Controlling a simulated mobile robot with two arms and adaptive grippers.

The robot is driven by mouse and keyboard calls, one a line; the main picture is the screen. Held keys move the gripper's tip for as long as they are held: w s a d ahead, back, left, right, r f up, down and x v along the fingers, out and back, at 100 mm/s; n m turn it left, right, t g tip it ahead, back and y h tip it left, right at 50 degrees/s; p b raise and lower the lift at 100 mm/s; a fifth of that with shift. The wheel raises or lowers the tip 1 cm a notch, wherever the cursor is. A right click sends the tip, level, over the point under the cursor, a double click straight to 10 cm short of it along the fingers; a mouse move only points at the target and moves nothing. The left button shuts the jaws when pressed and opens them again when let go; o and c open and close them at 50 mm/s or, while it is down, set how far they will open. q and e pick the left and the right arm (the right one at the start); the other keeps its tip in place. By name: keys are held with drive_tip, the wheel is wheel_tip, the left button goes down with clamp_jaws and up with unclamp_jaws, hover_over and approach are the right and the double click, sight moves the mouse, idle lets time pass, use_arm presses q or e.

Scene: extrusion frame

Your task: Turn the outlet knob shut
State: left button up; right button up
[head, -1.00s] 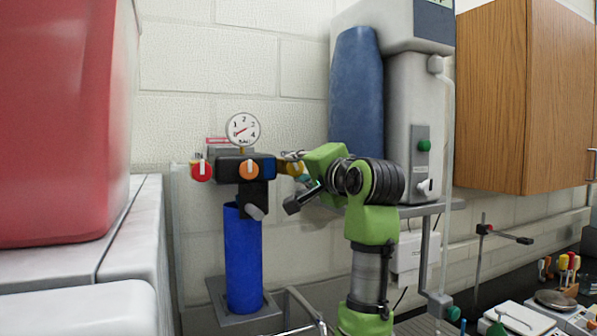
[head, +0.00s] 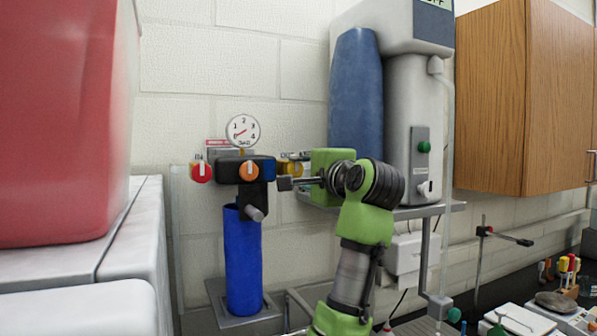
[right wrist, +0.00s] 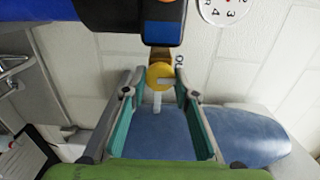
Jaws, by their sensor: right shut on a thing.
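The yellow outlet knob (head: 293,170) sits on the right end of the dark manifold block (head: 227,170). In the head view my right gripper (head: 288,170) reaches it from the right, one finger above and one below, and partly hides it. In the right wrist view the yellow knob (right wrist: 160,76), with a white bar, lies between the teal-padded fingers of my gripper (right wrist: 155,88), which is shut on it. Finger contact is hard to see. My left gripper is not in view.
A round gauge (head: 243,131) stands above the block. An orange knob (head: 249,171) and a red knob (head: 201,172) are to the left. A blue cylinder (head: 243,265) stands below. A grey-white unit (head: 410,130) with a blue tank (head: 356,95) is behind my arm.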

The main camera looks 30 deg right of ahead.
drive_tip(key=shift+f, duration=0.1)
drive_tip(key=o, duration=1.1)
drive_tip(key=shift+d, duration=0.1)
drive_tip(key=shift+c, duration=0.2)
drive_tip(key=shift+s, duration=0.1)
drive_tip(key=s, duration=1.2)
drive_tip(key=shift+a, duration=0.25)
